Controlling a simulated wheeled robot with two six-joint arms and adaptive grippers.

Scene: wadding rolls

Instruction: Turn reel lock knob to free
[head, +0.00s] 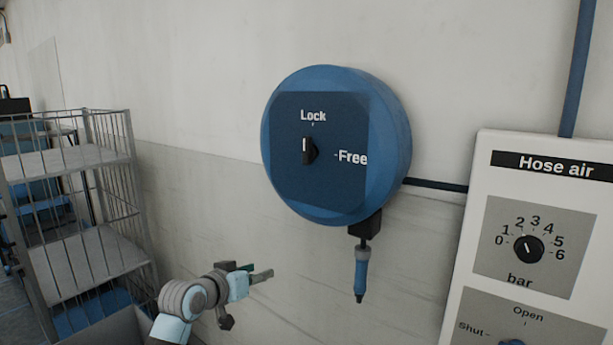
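The blue round reel (390,120) is mounted on the wall, with a dark blue square face marked "Lock" at the top and "Free" at the right. Its small black lock knob (311,151) sits at the middle of the face, and its white mark appears to point up toward "Lock". My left gripper (262,273) is below and to the left of the reel, well apart from the knob. Its fingers point right with a gap between them, and nothing shows in them. My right gripper is not in view.
A hose end with a blue nozzle (361,272) hangs under the reel. At the right is a white "Hose air" panel (476,205) with a black bar dial (528,249). A wire cage trolley (130,190) stands at the left. The wall in front of the knob is clear.

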